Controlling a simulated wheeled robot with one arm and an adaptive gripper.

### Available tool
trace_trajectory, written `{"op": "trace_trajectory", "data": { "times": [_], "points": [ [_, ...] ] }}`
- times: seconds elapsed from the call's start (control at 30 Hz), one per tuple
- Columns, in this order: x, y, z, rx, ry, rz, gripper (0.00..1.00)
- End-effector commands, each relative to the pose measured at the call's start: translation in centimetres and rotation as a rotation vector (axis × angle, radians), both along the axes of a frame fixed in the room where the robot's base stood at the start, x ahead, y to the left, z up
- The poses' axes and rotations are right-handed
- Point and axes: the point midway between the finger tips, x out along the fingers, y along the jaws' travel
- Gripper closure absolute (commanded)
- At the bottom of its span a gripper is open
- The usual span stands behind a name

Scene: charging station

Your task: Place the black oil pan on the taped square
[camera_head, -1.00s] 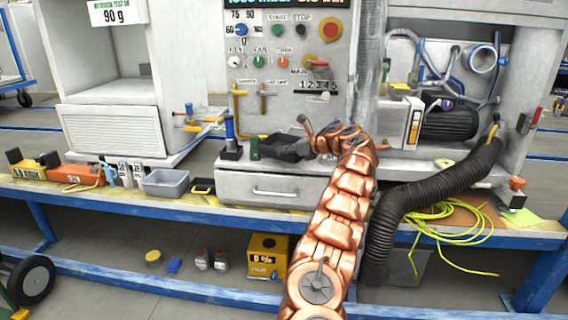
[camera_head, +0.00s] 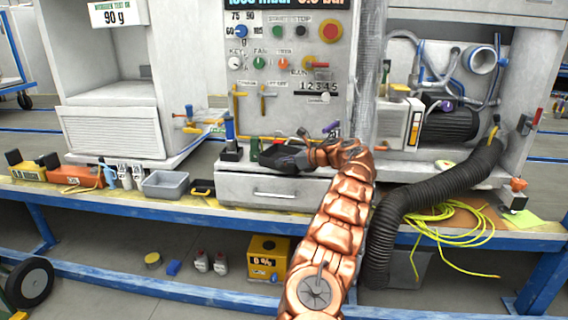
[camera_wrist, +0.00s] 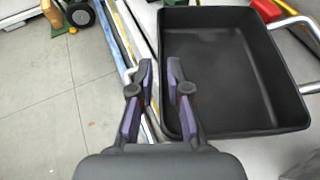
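The black oil pan (camera_wrist: 232,75) fills the upper right of the wrist view, seen from above and empty. In the head view a dark shape (camera_head: 272,150) at the front of the control cabinet seems to be the pan, partly hidden by my gripper. My gripper (camera_wrist: 159,65) has its two dark, purple-padded fingers apart. The pan's near-left rim runs between and beyond the fingertips; I cannot tell whether they touch it. In the head view my gripper (camera_head: 295,160) is a small dark shape at the end of my copper arm. I cannot make out a taped square clearly.
A grey bin (camera_head: 165,184), orange box (camera_head: 75,178) and small bottles (camera_head: 124,175) stand on the bench at left. A black hose (camera_head: 430,195) and yellow cable (camera_head: 440,222) lie at right. The cabinet (camera_head: 290,60) rises behind; a drawer (camera_head: 270,190) is below.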

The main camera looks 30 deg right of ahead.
Motion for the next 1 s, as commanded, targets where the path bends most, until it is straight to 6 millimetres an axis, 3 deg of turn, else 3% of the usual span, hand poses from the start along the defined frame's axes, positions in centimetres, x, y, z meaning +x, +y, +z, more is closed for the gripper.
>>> {"op": "trace_trajectory", "data": {
  "times": [0.1,0.53,1.0],
  "points": [
    [0.0,0.0,0.0,0.0,0.0,0.0,0.69],
    [-0.1,-0.1,0.5,0.001,0.0,0.0,0.69],
    [-6.1,-3.0,3.1,-0.001,-0.001,-0.003,0.69]
  ]
}}
